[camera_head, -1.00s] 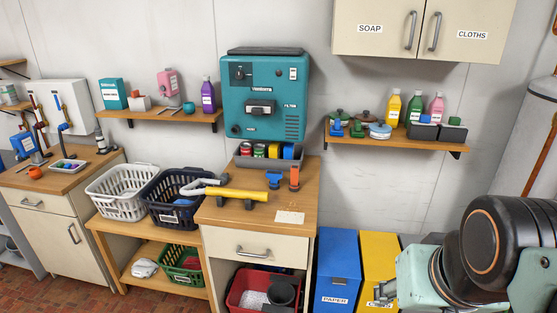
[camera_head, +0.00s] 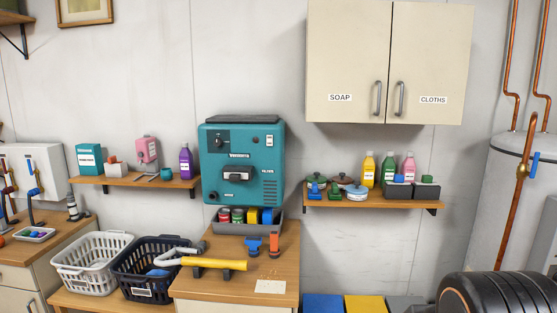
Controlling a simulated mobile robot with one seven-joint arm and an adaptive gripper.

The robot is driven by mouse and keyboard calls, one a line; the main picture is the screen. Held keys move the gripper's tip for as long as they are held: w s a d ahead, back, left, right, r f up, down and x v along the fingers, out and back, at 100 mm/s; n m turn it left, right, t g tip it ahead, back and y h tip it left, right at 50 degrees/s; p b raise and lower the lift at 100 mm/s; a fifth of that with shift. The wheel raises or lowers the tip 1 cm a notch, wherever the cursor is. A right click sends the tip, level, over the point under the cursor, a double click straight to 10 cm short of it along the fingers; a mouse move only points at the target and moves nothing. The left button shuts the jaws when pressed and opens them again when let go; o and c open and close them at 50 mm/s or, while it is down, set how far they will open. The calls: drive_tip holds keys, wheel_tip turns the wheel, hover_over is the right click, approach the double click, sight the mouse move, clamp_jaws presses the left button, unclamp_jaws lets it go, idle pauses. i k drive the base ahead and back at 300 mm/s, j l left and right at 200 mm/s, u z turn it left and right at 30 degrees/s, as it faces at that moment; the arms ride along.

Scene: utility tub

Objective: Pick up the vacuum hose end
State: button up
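The vacuum hose end appears to be the yellow tube (camera_head: 214,263) with a pale grey bent piece (camera_head: 180,251) at its left end. It lies across dark supports on the wooden counter (camera_head: 235,290), in front of the teal vacuum unit (camera_head: 242,160). The bent piece reaches left over the dark basket's edge. My gripper is not in view.
A white basket (camera_head: 90,264) and a dark basket (camera_head: 150,272) stand left of the counter. A blue tool (camera_head: 253,246) and an orange tool (camera_head: 274,245) stand behind the tube's right end. A shelf (camera_head: 372,204) with bottles and a cabinet (camera_head: 340,60) are on the wall at right.

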sight(201, 246)
drive_tip(key=i+j+u, duration=0.3)
drive_tip(key=i+j, duration=1.2)
